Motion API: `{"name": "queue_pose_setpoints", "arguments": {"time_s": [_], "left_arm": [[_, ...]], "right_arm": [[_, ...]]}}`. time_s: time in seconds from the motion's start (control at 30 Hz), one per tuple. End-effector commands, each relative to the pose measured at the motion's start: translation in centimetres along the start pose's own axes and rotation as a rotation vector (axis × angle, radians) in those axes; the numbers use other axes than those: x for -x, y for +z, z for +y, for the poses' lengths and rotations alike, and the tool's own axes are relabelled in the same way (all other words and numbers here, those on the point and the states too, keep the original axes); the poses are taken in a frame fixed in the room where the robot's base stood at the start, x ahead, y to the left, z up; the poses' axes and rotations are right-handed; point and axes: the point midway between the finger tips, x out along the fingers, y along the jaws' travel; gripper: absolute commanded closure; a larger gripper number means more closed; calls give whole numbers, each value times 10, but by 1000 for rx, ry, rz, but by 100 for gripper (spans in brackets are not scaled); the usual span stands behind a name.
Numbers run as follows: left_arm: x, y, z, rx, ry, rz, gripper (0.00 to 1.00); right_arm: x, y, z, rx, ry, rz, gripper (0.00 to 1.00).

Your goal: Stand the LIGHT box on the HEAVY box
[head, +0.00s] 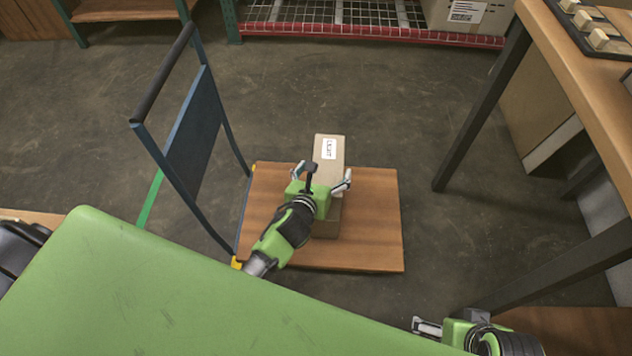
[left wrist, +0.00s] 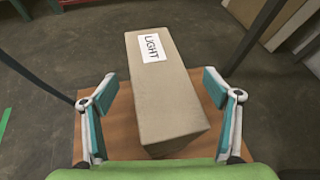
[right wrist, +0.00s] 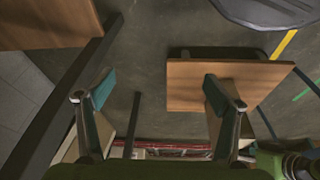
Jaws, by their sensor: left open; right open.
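The LIGHT box (head: 329,152) is a tan carton with a white label, above the wooden deck of a cart in the head view. My left gripper (head: 322,176) is open, with one finger on each side of it. In the left wrist view the LIGHT box (left wrist: 165,95) lies between the spread fingers, with gaps at both sides. A darker brown carton surface (head: 326,222) shows below the gripper; no HEAVY label is visible, and the contact between the two is hidden. My right gripper (right wrist: 158,90) is open and empty, away from the boxes.
The cart deck (head: 375,222) has bare wood beside the boxes. Its blue handle frame (head: 195,125) rises at the left. A wooden table (head: 590,95) with dark legs stands at the right. A red-edged rack (head: 370,32) is at the back. Floor behind the cart is clear.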

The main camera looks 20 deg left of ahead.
Motion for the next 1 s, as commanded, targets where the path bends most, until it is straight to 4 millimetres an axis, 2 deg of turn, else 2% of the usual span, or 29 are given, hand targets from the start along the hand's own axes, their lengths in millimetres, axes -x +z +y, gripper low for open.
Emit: {"name": "queue_pose_setpoints", "arguments": {"time_s": [0.03, 0.3, 0.5, 0.63, 0.83, 0.93, 1.0], "left_arm": [[11, 2, 0, -2, -1, 2, 19], [57, 2, 0, -2, -1, 1, 19], [85, 1, 0, 0, 1, 1, 19], [95, 1, 0, -1, 1, 0, 19], [99, 0, 2, 20, 4, 4, 19], [100, -8, 9, 134, 28, 31, 19], [103, -17, 18, 289, 62, 65, 19]], "right_arm": [[-6, 0, 0, 0, -1, -8, 16], [-53, 9, -3, 4, -5, -31, 16], [-77, 17, -4, 6, -8, -43, 16], [-85, 20, -5, 7, -8, -46, 16], [-89, 21, -5, 7, -8, -46, 16], [-89, 21, -5, 7, -8, -46, 16], [-89, 21, -5, 7, -8, -46, 16]]}}
